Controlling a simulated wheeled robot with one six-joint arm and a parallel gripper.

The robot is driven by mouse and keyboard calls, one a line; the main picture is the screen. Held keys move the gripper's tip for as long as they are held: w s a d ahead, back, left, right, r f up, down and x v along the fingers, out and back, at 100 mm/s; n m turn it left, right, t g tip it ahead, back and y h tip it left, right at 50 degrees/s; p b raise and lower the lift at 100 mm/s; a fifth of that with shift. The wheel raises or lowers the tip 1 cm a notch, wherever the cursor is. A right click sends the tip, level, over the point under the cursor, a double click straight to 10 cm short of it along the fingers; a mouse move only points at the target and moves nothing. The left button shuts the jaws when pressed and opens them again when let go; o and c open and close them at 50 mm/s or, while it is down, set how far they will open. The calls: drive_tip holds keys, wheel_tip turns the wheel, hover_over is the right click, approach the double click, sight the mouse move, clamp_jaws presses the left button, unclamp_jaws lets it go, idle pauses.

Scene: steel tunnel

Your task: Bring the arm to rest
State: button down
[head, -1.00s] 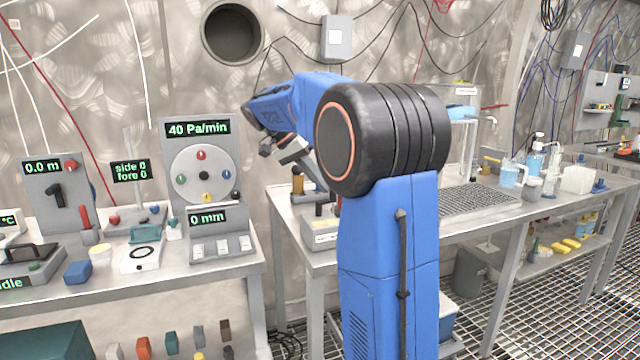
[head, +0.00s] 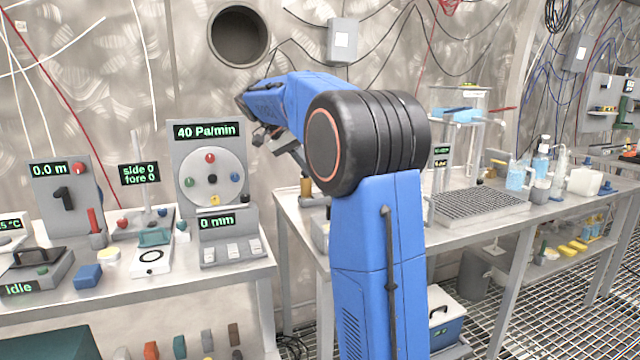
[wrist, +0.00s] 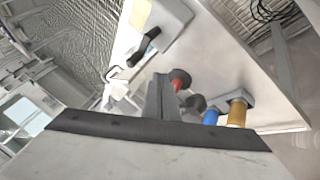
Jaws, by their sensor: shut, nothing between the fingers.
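My blue arm (head: 375,255) stands in front of the benches in the head view. Its dark shoulder joint (head: 385,140) faces me, and the forearm (head: 285,97) reaches back and left toward the wall. My gripper (head: 264,134) hangs at the forearm's far end, small and partly hidden. In the wrist view my gripper's grey fingers (wrist: 161,95) are together with nothing between them. They are above a light bench top, apart from the red-and-dark item (wrist: 180,79), blue item (wrist: 211,117) and brass cylinder (wrist: 237,113) beyond them.
The left bench holds a dial panel (head: 209,160) reading 40 Pa/min, a 0.0 m panel (head: 64,195) and small parts. The right bench has a grating tray (head: 480,203) and bottles (head: 541,160). A blue-and-white box (head: 446,325) is below it. Grated floor lies right.

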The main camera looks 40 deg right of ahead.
drive_tip(key=v, duration=0.6)
drive_tip(key=shift+w+r, duration=0.2)
drive_tip(key=shift+w, duration=0.15)
drive_tip(key=shift+a, duration=0.2)
drive_tip(key=s+a+f+n+t+y, duration=0.2)
drive_tip(key=s+a+f+n+t, duration=0.1)
drive_tip(key=s+a+f+n, duration=0.2)
drive_tip(key=s+a+f+n+t+y, duration=0.2)
drive_tip(key=s+a+f+n, duration=0.3)
drive_tip(key=s+a+f, duration=0.4)
drive_tip(key=s+a+f+n+t+y, duration=0.2)
drive_tip(key=s+a+f+n+t, duration=0.2)
drive_tip(key=s+a+f, duration=0.4)
drive_tip(key=s+f+n, duration=0.1)
drive_tip(key=s+f, duration=0.4)
drive_tip(key=s, duration=0.5)
drive_tip(key=shift+f+n, duration=0.35)
drive_tip(key=shift+n, duration=0.05)
